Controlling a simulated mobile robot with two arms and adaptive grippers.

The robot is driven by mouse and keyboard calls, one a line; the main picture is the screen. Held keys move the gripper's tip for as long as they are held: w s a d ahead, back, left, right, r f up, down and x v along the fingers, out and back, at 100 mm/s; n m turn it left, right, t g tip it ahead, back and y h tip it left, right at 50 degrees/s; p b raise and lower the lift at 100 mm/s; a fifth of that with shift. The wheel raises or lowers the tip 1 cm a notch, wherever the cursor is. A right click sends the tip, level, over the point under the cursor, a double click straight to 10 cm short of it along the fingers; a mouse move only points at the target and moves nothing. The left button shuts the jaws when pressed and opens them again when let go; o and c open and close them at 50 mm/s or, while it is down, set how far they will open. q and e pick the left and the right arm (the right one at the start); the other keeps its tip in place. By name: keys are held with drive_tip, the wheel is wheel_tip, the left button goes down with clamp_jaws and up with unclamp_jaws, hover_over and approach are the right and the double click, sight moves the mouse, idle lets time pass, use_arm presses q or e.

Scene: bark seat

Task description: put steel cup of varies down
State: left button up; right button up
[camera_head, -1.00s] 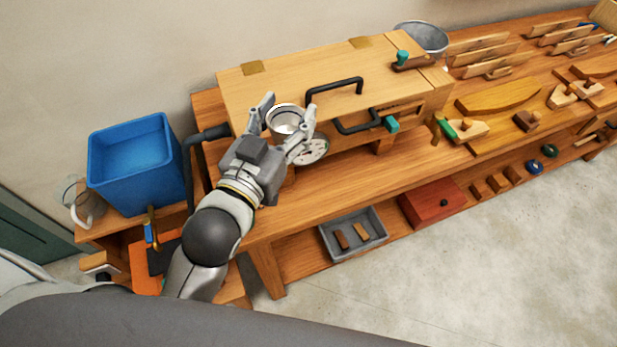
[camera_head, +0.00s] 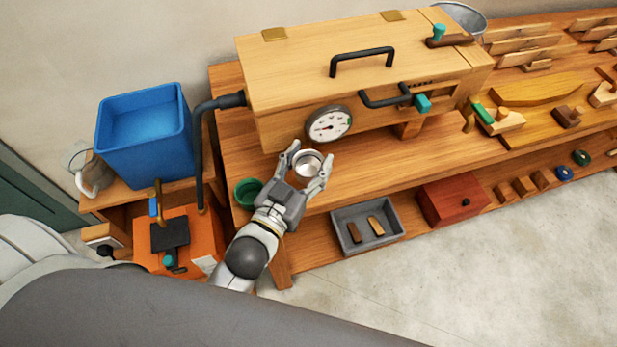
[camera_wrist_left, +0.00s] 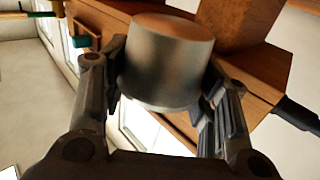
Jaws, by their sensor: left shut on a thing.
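The steel cup (camera_head: 308,165) is a small, shiny, round cup with its open top showing in the head view. My left gripper (camera_head: 309,170) is shut on it, with one finger on each side. The cup is over the front left part of the wooden bench, in front of the steam box's dial. I cannot tell whether its base touches the bench top. In the left wrist view the cup's smooth grey side (camera_wrist_left: 168,62) sits between the two fingers of the left gripper (camera_wrist_left: 160,95). My right gripper is not in view.
The wooden box (camera_head: 340,60) with a dial (camera_head: 329,123) and black handles stands behind the cup. A green cup (camera_head: 248,192) is left of the gripper. A blue bin (camera_head: 146,135) stands further left. The bench top (camera_head: 370,160) right of the cup is clear.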

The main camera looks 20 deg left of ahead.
sight(309, 179)
use_arm(q)
drive_tip(key=shift+f, duration=2.95)
drive_tip(key=shift+f, duration=0.2)
drive_tip(key=o, duration=1.1)
drive_tip(key=shift+r, duration=0.15)
drive_tip(key=shift+s+a+b, duration=0.4)
drive_tip(key=shift+s, duration=1.55)
drive_tip(key=shift+s+a+b, duration=0.35)
drive_tip(key=shift+s+b, duration=0.1)
drive_tip(key=shift+s, duration=1.55)
drive_tip(key=shift+s+a+b, duration=0.4)
drive_tip(key=shift+s, duration=1.55)
